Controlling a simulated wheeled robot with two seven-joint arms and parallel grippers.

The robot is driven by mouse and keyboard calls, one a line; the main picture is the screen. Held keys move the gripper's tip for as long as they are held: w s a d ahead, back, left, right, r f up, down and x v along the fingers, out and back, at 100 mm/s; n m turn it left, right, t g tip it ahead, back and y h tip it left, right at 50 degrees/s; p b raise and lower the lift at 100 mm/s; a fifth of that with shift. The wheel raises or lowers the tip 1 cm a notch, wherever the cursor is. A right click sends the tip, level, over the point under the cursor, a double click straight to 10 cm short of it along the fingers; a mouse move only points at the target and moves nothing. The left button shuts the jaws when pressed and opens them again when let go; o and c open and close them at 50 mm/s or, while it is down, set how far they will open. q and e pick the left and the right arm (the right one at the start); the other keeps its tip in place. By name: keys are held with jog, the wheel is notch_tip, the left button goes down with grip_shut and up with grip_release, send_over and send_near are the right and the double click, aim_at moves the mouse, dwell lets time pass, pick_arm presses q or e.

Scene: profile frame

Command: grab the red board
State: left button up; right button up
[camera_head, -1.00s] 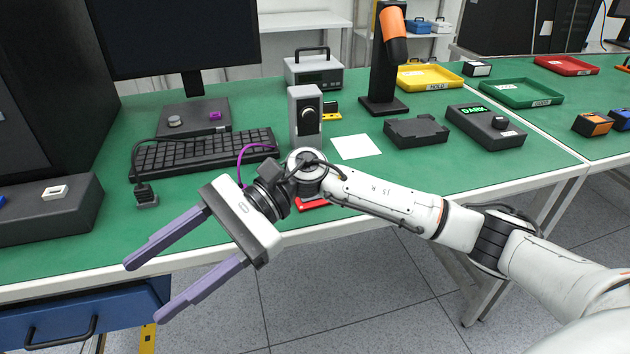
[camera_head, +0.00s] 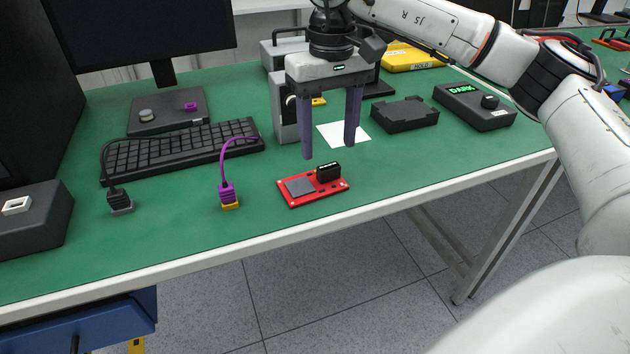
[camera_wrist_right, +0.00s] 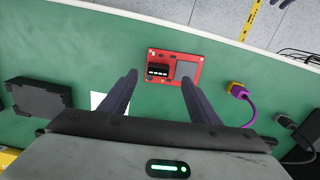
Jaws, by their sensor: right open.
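The red board (camera_head: 314,192) lies flat on the green table near its front edge. It carries a grey square and a raised black block. It also shows in the right wrist view (camera_wrist_right: 174,83), ahead of the fingertips and between their lines. My right gripper (camera_head: 328,152) is open and empty, pointing down above the table, just behind and above the board. Its fingers also show in the right wrist view (camera_wrist_right: 160,76), apart from the board. My left gripper is not in view.
A purple cable plug (camera_head: 228,195) stands left of the board, with a black plug (camera_head: 120,202) further left. A keyboard (camera_head: 185,150) lies behind them. A white sheet (camera_head: 358,138) and a black tray (camera_head: 412,114) are behind and right. The table right of the board is clear.

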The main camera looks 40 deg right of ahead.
aim_at(329, 167)
jog(key=shift+w+d+f, duration=0.1)
jog(key=shift+f, duration=1.3)
jog(key=shift+d+f, duration=0.1)
jog(key=shift+f, duration=1.25)
jog(key=c, duration=1.2)
notch_tip(329, 167, up, 10)
